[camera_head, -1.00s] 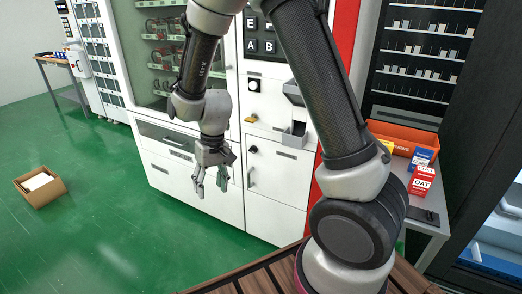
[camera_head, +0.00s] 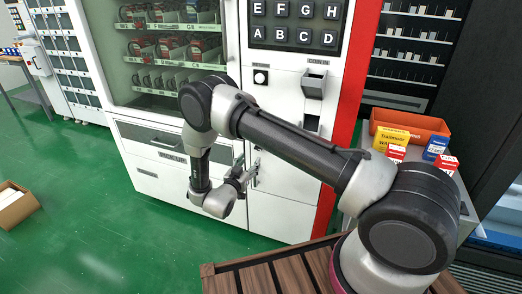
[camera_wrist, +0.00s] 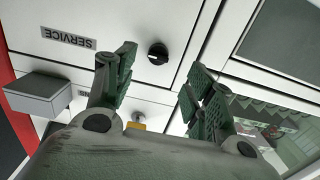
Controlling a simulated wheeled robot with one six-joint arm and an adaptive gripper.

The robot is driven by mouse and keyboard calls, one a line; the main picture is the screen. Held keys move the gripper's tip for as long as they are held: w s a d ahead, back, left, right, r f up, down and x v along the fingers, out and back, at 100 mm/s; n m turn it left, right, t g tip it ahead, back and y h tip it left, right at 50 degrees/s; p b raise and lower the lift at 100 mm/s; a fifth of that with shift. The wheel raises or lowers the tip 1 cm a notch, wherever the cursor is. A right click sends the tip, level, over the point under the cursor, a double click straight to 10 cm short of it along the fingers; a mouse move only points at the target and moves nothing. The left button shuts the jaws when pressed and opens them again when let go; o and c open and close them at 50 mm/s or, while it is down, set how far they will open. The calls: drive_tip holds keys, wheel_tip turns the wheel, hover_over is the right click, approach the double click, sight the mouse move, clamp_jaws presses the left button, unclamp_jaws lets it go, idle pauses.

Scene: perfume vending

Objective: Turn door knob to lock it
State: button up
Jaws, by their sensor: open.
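The black round knob (camera_wrist: 158,53) sits on a white door panel (camera_wrist: 115,20), near a SERVICE label (camera_wrist: 68,37) that appears upside down in the wrist view. My gripper (camera_wrist: 158,78) is open, its green-padded fingers spread on either side of the knob's line, with nothing between them. The knob appears beyond the fingertips, apart from them. In the head view my gripper (camera_head: 246,172) is by the lower white doors of the vending machine, close to a vertical handle (camera_head: 256,172). My arm hides the knob there.
A grey box-like part (camera_wrist: 38,95) juts from the machine in the wrist view. In the head view, a coin slot part (camera_head: 314,84) juts out above my arm. An orange bin (camera_head: 408,122) and small boxes stand at right.

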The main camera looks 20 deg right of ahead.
drive_tip(key=x, duration=0.8)
drive_tip(key=shift+r, duration=0.55)
drive_tip(key=c, duration=1)
